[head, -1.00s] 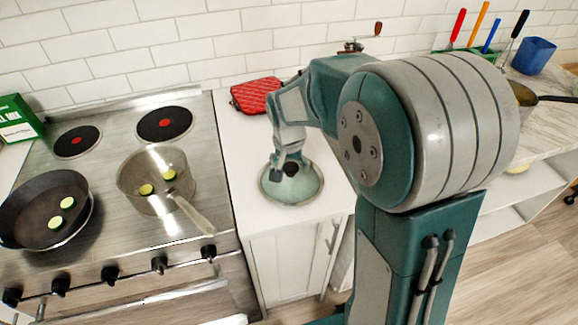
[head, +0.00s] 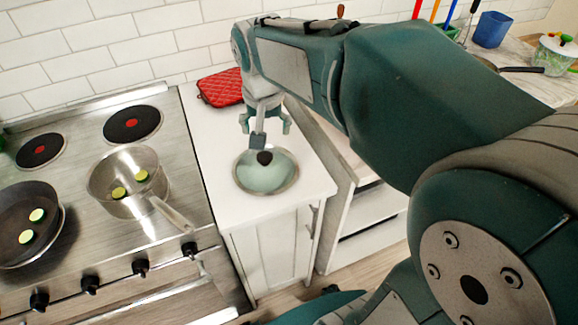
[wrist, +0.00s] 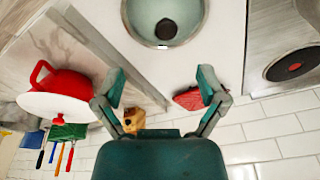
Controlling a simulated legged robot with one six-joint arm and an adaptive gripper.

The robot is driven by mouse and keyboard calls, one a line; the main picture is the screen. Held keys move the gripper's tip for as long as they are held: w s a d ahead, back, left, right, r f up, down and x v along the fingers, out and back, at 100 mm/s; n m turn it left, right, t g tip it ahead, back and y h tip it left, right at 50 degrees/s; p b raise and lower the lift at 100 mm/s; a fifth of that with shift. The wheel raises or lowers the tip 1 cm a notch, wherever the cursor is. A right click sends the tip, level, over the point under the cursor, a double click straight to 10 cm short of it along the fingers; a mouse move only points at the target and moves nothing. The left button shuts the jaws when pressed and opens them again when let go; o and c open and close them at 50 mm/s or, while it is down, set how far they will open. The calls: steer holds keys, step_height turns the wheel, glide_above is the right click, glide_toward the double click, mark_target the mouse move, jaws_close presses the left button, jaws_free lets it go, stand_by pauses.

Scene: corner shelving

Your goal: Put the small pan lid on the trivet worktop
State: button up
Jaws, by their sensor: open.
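The small pan lid (head: 283,178), a pale green glass dome with a metal rim and dark knob, lies knob up on the white worktop (head: 232,208) beside the stove. My gripper (head: 264,126) is open and empty, just above and behind the lid. In the wrist view the lid (wrist: 190,20) is at the top edge, partly cut off, beyond my spread fingers (wrist: 161,86). A red quilted pad (head: 220,87), perhaps the trivet, lies at the back of the same worktop; it also shows in the wrist view (wrist: 187,98).
The stove on the left holds a dark frying pan (head: 22,225) and a steel saucepan (head: 125,185), both with green slices. In the wrist view, a red pot (wrist: 70,83) and a wooden grinder (wrist: 133,121) stand on the other side.

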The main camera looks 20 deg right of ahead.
steer(key=s+n+t, duration=0.3)
steer(key=s+n, duration=0.1)
steer(key=s, duration=1.1)
steer(key=shift+d+f+n+y, duration=0.2)
steer(key=shift+f+n+y, duration=0.05)
steer(key=shift+n+y, duration=0.05)
steer(key=shift+a, duration=0.1)
